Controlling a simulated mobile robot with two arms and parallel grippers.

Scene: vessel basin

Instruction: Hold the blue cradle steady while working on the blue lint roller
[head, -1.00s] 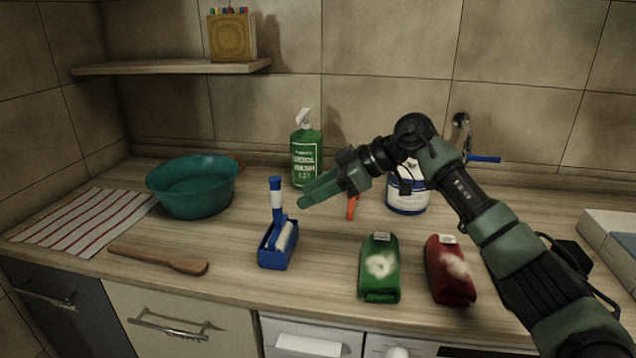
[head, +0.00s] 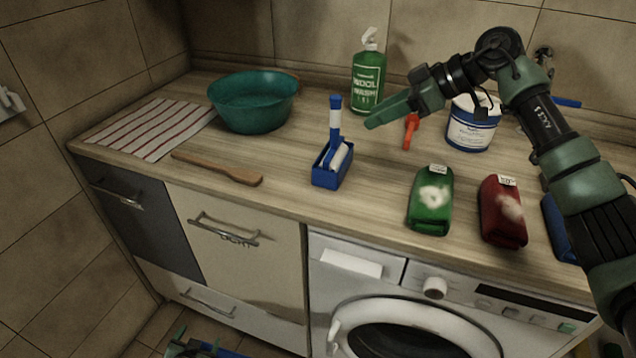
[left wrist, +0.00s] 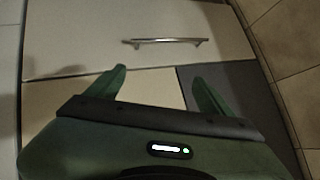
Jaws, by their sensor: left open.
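The blue cradle (head: 325,179) stands on the wooden counter near its front edge, in the middle of the head view. The blue lint roller (head: 335,118) rests in it with its handle pointing up and its white roll down inside. My right gripper (head: 372,123) is above the counter, up and right of the roller and apart from it; its fingers overlap side-on, so its opening is unclear. My left gripper (head: 197,338) is low in front of the cabinets, at the bottom edge. In the left wrist view it (left wrist: 162,80) is open and empty, facing a cabinet front.
A wooden spoon (head: 218,169) and teal basin (head: 253,103) are left of the cradle. A green bundle (head: 430,202) and red bundle (head: 502,214) lie to the right. A green bottle (head: 367,80), orange-red item (head: 410,132) and white-blue tub (head: 472,125) stand behind. A washing machine (head: 400,300) is below.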

